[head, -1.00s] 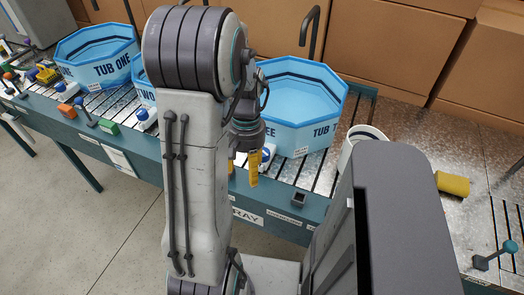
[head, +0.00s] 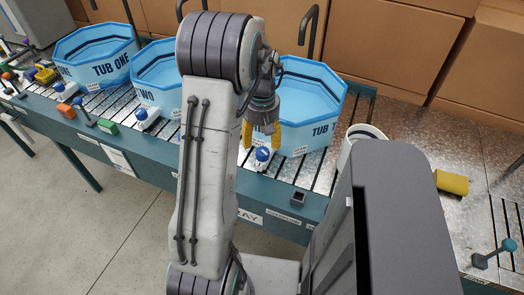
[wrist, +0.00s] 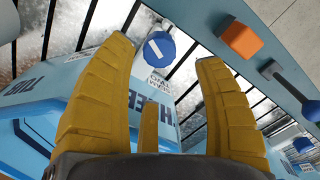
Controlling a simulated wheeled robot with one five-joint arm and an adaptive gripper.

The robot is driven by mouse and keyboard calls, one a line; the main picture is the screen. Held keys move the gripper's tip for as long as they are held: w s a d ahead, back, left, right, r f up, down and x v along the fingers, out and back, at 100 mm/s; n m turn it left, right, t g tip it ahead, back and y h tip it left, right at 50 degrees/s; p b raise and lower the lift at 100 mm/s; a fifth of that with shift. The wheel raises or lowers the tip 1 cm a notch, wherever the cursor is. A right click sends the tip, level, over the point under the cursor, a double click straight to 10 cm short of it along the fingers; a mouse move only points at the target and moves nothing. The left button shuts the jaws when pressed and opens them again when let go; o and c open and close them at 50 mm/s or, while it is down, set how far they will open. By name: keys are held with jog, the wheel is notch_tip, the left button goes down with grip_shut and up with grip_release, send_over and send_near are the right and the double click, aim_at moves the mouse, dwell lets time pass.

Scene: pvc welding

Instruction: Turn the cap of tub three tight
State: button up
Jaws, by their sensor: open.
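Tub three (head: 318,105) is a light-blue, open, many-sided tub on the slatted bench. Its cap (head: 262,154) is a round blue knob on a white fitting at the tub's front left. In the wrist view, the cap (wrist: 158,48) shows a white bar across its face. My gripper (head: 261,146) has yellow fingers spread apart at the cap, with nothing held. In the wrist view, the gripper (wrist: 164,52) frames the cap between its fingertips. The cap appears beyond the fingers, and I see no contact. The gap's depth is unclear.
Tub two (head: 160,75) and tub one (head: 98,52) stand to the left. The wrist view shows an orange block (wrist: 241,40) and a blue-ended lever (wrist: 290,88) near the bench edge.

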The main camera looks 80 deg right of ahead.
aim_at(262, 150)
jog(key=shift+f, duration=3)
jog(key=shift+c, duration=0.5)
jog(key=c, duration=1.1)
